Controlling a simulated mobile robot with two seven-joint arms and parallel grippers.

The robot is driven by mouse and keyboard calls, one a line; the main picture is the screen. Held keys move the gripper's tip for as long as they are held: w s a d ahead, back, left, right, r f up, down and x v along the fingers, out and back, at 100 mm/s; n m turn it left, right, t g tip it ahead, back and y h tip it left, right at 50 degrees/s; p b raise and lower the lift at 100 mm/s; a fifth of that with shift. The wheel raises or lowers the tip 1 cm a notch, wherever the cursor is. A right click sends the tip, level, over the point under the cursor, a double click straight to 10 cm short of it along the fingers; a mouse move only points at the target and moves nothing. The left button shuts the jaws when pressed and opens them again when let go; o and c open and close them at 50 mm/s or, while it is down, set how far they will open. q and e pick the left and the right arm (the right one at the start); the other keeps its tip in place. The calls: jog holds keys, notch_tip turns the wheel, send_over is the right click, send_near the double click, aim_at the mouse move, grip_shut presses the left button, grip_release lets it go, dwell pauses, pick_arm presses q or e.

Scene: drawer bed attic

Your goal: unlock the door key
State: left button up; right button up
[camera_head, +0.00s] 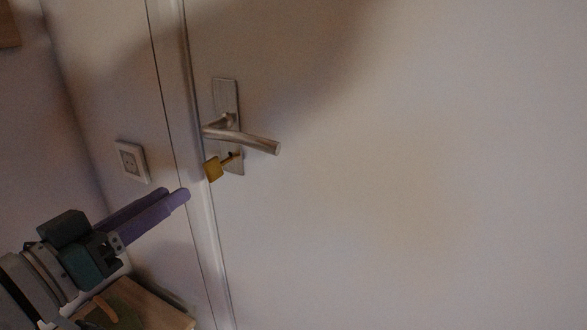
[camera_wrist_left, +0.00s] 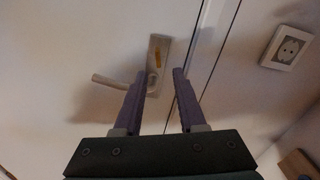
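A brass-coloured key (camera_head: 213,169) sticks out of the lock in the lower part of the metal plate (camera_head: 226,93) on the white door (camera_head: 400,190). A metal lever handle (camera_head: 255,142) is just above the key and points right. My left gripper (camera_head: 177,193), with purple fingers, is below and left of the key, apart from it. In the left wrist view its two fingers (camera_wrist_left: 159,73) stand apart with nothing between them. The key (camera_wrist_left: 158,60) shows there as a small orange shape beyond the fingertips. My right gripper is not in view.
A white wall socket (camera_head: 131,161) is left of the door frame (camera_head: 192,150). A wooden surface (camera_head: 155,309) is low at the left, below my left arm. The door right of the handle is bare and clear.

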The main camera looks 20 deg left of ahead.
aim_at(206, 173)
pick_arm(q)
jog(key=w, duration=0.3)
jog(key=w+b, duration=0.1)
jog(key=w, duration=0.2)
jog(key=w+d, duration=0.1)
jog(key=w, duration=0.2)
jog(key=shift+w, duration=0.3)
grip_shut()
jog(key=shift+r, duration=0.1)
